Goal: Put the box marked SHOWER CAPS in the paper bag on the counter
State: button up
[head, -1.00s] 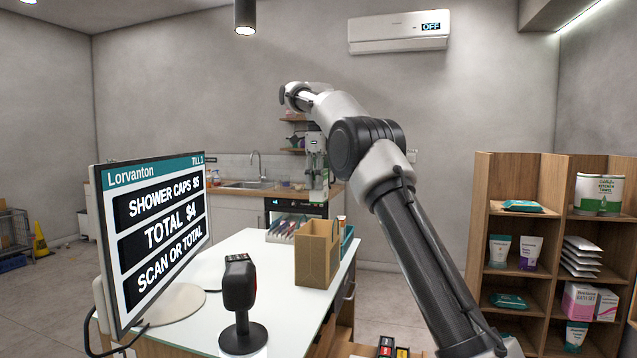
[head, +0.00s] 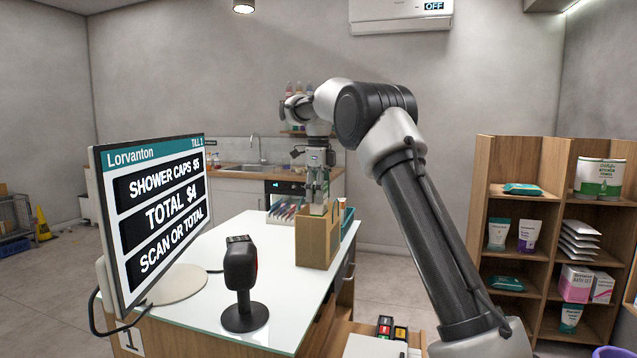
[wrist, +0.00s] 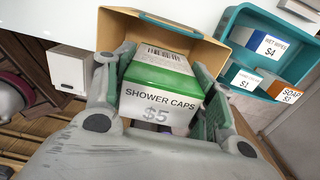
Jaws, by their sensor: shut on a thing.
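The SHOWER CAPS box (wrist: 158,100) is green and white with a barcode and a $5 mark. My gripper (wrist: 162,75) is shut on it, with a finger on each side. In the head view my gripper (head: 317,190) points down above the brown paper bag (head: 316,243), which stands open on the counter (head: 210,308). The box shows there as a small pale patch (head: 317,209) at the bag's mouth. In the wrist view the box lies over the bag's opening (wrist: 208,48); how deep its lower end reaches is hidden.
A teal tray (wrist: 233,40) with priced boxes stands beside the bag. A till screen (head: 155,220) reading "SHOWER CAPS $5, TOTAL $4" and a black scanner (head: 241,280) stand on the counter's near left. A wooden shelf unit (head: 482,210) is at the right.

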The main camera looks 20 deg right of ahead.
aim_at(318, 212)
jog(key=shift+f, duration=3.15)
jog(key=o, duration=1.1)
notch_tip(318, 212, up, 12)
